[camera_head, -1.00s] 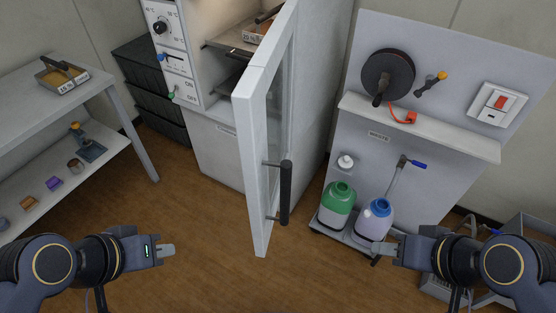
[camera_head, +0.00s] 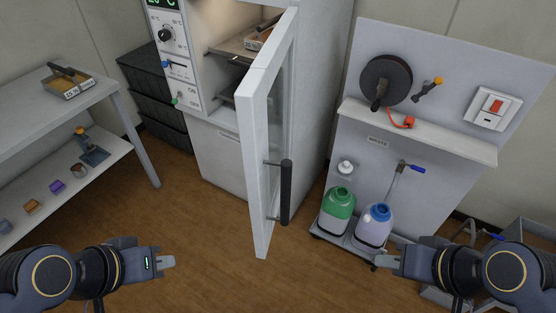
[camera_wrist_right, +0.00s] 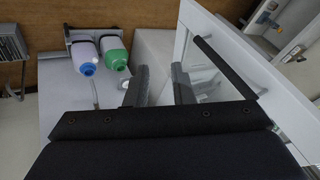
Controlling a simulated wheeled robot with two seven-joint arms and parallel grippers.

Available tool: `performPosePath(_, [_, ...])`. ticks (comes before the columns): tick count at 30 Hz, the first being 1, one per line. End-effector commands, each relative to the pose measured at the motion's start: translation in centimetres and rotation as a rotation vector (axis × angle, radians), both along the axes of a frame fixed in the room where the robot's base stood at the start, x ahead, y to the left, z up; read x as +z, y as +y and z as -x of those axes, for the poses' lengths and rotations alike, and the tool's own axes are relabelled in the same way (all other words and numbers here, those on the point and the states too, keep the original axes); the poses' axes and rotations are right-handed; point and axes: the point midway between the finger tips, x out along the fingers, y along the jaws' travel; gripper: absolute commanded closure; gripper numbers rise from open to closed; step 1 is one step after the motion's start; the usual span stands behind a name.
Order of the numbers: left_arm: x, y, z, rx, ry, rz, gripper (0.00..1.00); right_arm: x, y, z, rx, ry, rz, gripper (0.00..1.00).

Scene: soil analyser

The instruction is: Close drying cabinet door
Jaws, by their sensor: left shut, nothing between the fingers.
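The drying cabinet (camera_head: 218,155) stands at the back centre with its white door (camera_head: 258,165) swung wide open toward me. The door has a glass pane and a dark vertical bar handle (camera_head: 286,192). In the right wrist view the door frame (camera_wrist_right: 187,20) and handle (camera_wrist_right: 225,68) show at the right. My left gripper (camera_head: 170,262) is shut and empty, low at the left, apart from the door. My right gripper (camera_head: 385,261) is low at the right, also apart from it. Its two fingers (camera_wrist_right: 158,85) stand apart with nothing between them in the wrist view.
A tray with a sample box (camera_head: 262,38) sits inside the cabinet. A waste stand with a green-topped bottle (camera_head: 337,205) and a blue-capped bottle (camera_head: 376,222) is right of the door. A grey shelf table (camera_head: 30,100) stands left. The wooden floor (camera_head: 195,225) before the cabinet is clear.

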Motion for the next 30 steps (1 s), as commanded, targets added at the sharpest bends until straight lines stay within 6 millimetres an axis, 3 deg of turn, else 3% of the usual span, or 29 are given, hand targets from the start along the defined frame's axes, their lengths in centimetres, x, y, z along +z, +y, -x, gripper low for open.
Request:
performPosePath(5, [-4.5, 0.0, 0.0, 0.0, 0.0, 0.0, 1.0, -4.0, 3.4, -1.0, -0.168, 0.328, -0.333, 1.0])
performPosePath(10, [-9.0, 0.0, 0.0, 0.0, 0.001, 0.0, 1.0, -5.9, 7.3, -4.8, -0.416, 0.799, -0.804, 1.0])
performPosePath(13, [-11.1, 0.0, 0.0, 0.0, 0.001, 0.0, 1.0, -6.2, 8.2, -8.1, -0.534, 1.044, -1.052, 1.0])
performPosePath(18, [-13.0, 0.0, 0.0, 0.0, 0.001, 0.0, 1.0, -6.4, 7.8, -12.7, -0.643, 1.32, -1.341, 1.0])
performPosePath(24, [-13.3, 0.0, 0.0, 0.0, 0.0, 0.0, 1.0, -6.2, 7.8, -14.4, -0.67, 1.413, -1.443, 1.0])
performPosePath(30, [-13.6, 0.0, 0.0, 0.0, 0.0, 0.0, 1.0, -6.2, 10.7, -14.9, -0.668, 1.412, -1.438, 1.0])
